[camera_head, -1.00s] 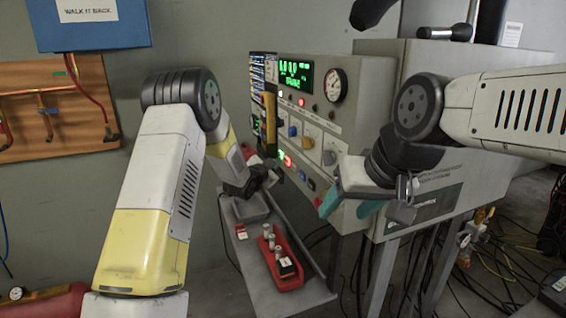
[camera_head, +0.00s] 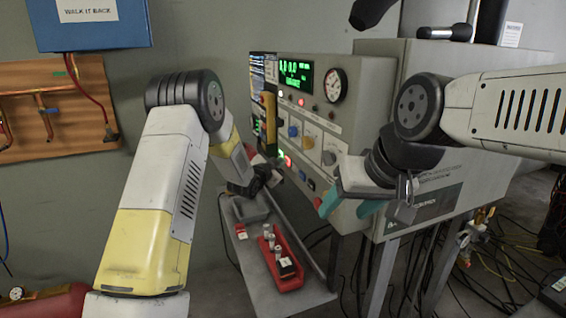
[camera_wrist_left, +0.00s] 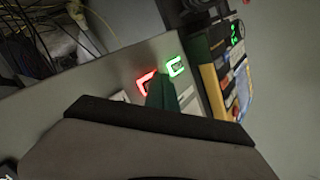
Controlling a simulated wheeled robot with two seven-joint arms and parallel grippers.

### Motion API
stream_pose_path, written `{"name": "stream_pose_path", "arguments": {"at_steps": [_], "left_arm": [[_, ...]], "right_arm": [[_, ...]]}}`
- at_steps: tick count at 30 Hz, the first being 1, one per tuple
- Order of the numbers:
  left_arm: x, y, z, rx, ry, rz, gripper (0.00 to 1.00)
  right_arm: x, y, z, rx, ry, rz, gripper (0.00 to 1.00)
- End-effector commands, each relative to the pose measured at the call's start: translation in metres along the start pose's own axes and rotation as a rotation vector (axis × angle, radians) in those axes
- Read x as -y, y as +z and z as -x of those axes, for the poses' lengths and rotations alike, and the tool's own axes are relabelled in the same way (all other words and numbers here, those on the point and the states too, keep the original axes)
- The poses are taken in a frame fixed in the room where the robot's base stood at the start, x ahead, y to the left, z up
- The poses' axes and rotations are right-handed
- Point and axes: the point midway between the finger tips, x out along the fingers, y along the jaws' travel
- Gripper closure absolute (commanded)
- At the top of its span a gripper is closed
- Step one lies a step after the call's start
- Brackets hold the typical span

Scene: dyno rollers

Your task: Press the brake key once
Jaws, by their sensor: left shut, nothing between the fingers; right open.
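The control panel (camera_head: 318,130) carries a green-lit key (camera_head: 280,153) and a red-lit key (camera_head: 288,160) low on its face. No label lets me tell which one is the brake key. My left gripper (camera_head: 276,169) is shut and empty, close to these keys. In the left wrist view its teal fingertips (camera_wrist_left: 162,94) overlap the view of the red-lit key (camera_wrist_left: 146,80), just beside the green-lit key (camera_wrist_left: 174,66). I cannot tell whether they touch. My right gripper (camera_head: 347,206) is open and empty in front of the panel's lower right part.
A grey shelf (camera_head: 254,262) below the panel holds a red tray (camera_head: 292,275) with small parts. A yellow item (camera_head: 268,120) is at the panel's left side. Knobs and a round gauge (camera_head: 335,85) are above the keys. Cables hang below at right.

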Motion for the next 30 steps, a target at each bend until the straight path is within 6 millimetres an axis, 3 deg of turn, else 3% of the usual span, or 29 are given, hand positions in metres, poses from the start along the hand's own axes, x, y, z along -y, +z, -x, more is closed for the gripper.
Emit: {"name": "stream_pose_path", "arguments": {"at_steps": [16, 30], "left_arm": [[-0.001, -0.002, -0.002, -0.001, 0.000, 0.000, 1.00], [0.007, 0.006, 0.009, -0.001, 0.000, 0.000, 1.00]], "right_arm": [[0.000, 0.000, 0.000, 0.000, 0.000, 0.000, 0.42], [0.000, 0.000, 0.000, 0.000, 0.000, 0.000, 0.42]]}}
